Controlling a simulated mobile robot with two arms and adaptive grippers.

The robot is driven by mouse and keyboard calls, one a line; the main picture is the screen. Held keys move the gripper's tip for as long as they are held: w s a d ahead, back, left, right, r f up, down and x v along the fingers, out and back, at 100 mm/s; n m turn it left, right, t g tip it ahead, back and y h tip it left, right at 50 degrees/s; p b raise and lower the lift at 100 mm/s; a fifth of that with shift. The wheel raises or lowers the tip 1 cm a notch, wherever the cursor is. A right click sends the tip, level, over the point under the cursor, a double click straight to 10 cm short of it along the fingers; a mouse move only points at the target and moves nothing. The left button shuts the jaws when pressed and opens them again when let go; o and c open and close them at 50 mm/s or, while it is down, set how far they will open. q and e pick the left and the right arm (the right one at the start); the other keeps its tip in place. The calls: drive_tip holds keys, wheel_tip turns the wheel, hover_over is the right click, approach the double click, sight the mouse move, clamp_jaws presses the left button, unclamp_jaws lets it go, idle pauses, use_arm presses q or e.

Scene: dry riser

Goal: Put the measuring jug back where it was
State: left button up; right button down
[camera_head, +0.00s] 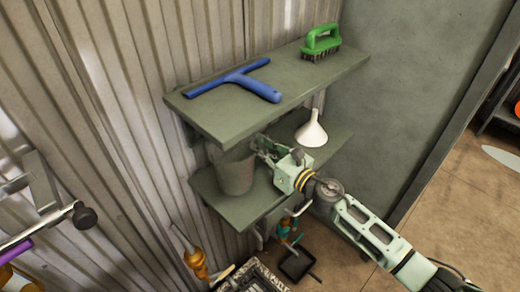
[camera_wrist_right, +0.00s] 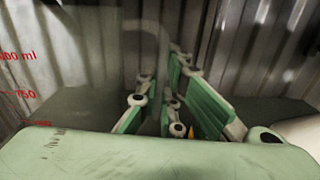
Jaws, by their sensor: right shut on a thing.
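The measuring jug (camera_head: 236,174) is a translucent grey vessel, upright at the left end of the lower shelf (camera_head: 255,203). Its top lies partly behind the upper shelf's edge. I cannot tell whether its base rests on the shelf or hangs just above it. My right gripper (camera_head: 262,147) reaches in from the right and is shut on the jug's handle side. In the right wrist view the see-through jug (camera_wrist_right: 62,75) shows red ml markings at left, and my right fingers (camera_wrist_right: 172,112) close around its faint handle. My left gripper is not in view.
The upper shelf (camera_head: 215,118) holds a blue squeegee (camera_head: 240,80) and a green brush (camera_head: 320,42), close above my gripper. A white funnel (camera_head: 311,130) stands on the lower shelf, right of my gripper. Corrugated wall (camera_head: 120,100) is behind. Tools and a dustpan (camera_head: 298,264) are below.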

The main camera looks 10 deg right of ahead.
idle(0.3)
drive_tip(key=shift+f, duration=0.2)
drive_tip(key=c, duration=1.9)
unclamp_jaws()
drive_tip(key=shift+r, duration=0.1)
drive_tip(key=shift+r, duration=0.15)
drive_tip(key=shift+s+d, duration=0.2)
drive_tip(key=b+v, duration=0.1)
drive_tip(key=v, duration=0.4)
drive_tip(key=b+v, duration=0.2)
drive_tip(key=v, duration=0.3)
drive_tip(key=shift+s+d+f, duration=0.1)
drive_tip(key=shift+s+f, duration=0.05)
drive_tip(key=shift+f, duration=0.05)
drive_tip(key=shift+s+d+r+b, duration=0.2)
drive_tip(key=shift+s+d+b, duration=0.05)
drive_tip(key=shift+s+b, duration=0.2)
